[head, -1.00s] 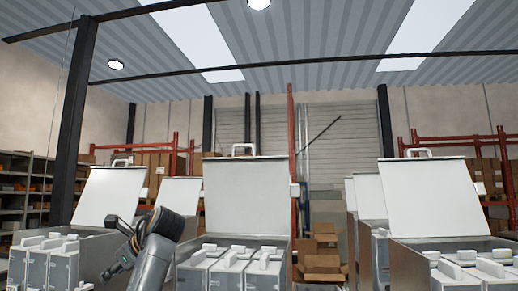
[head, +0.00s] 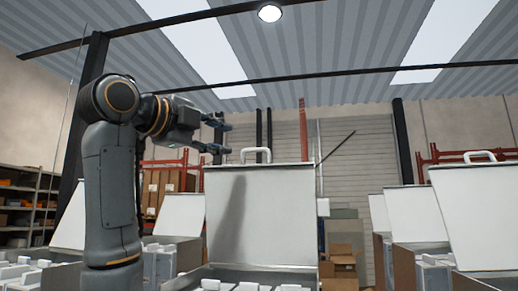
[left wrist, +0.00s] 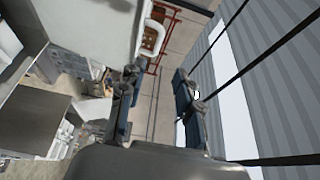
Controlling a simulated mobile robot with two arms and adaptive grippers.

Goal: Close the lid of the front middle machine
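The front middle machine (head: 222,273) has its white lid (head: 280,210) standing open and upright, with a light handle (head: 256,154) on its top edge. My left gripper (head: 221,136) is open and empty, beside the lid's top left corner, at about the handle's height or a little above. In the left wrist view, the open fingers (left wrist: 158,92) point up the picture, and the lid (left wrist: 88,22) with its handle (left wrist: 150,30) lies at the upper left, apart from the fingers. The machine's lower front is cut off by the head view's bottom edge. My right gripper is not in view.
Machines with raised lids stand to the right (head: 482,215) and left (head: 72,220), with more behind. Cardboard boxes (head: 343,262) lie behind, right of the middle machine. A dark post (head: 80,120) rises at the left. The space above the lid is clear.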

